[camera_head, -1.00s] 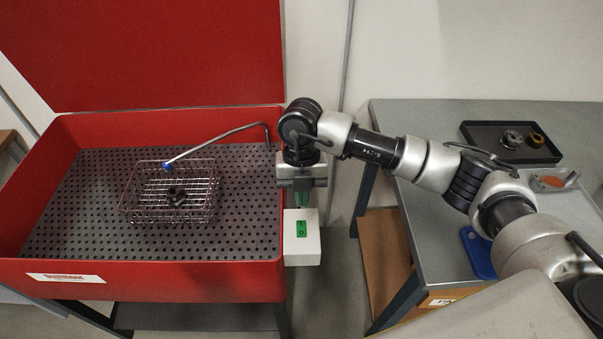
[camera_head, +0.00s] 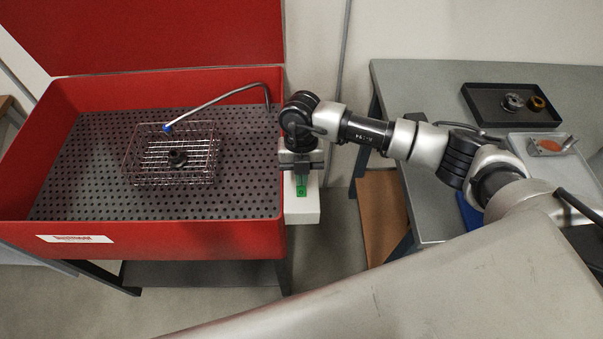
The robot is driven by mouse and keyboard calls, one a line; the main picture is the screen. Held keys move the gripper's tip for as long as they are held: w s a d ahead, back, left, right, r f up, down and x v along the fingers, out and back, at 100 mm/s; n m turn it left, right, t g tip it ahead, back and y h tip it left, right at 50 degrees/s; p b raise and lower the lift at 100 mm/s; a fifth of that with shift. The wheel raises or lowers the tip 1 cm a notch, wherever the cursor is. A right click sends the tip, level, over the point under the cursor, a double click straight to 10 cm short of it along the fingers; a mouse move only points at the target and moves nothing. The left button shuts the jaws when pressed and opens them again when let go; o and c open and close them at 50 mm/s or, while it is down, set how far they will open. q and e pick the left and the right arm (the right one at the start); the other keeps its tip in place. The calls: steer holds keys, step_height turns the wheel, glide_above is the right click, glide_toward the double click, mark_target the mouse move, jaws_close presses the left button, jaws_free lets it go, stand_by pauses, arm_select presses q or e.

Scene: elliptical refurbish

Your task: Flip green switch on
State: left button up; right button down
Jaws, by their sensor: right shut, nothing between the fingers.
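The green switch (camera_head: 301,191) sits on a white box (camera_head: 306,212) fixed to the right front of the red washer. The upper part of the switch is hidden by my right gripper. My right gripper (camera_head: 301,180) is shut and empty, pointing down with its fingertips right over the switch. I cannot tell whether the fingertips touch it. My left gripper is not in view.
The red washer (camera_head: 170,240) holds a wire basket (camera_head: 140,178) with a dark part (camera_head: 178,158) on its perforated floor. A bent pipe with a blue tip (camera_head: 168,128) reaches over it. A grey table (camera_head: 430,85) bearing a black tray (camera_head: 478,98) stands at right.

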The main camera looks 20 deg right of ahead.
steer(key=shift+w+f+b, duration=0.15)
steer(key=shift+f+b, duration=0.35)
steer(key=shift+f, duration=0.1)
steer(key=shift+r+p, duration=0.25)
steer(key=shift+p, duration=0.05)
steer(key=shift+s+a+r+p, duration=0.1)
steer(key=shift+s+r+p, duration=0.2)
steer(key=shift+s+p, duration=0.25)
steer(key=shift+s, duration=0.2)
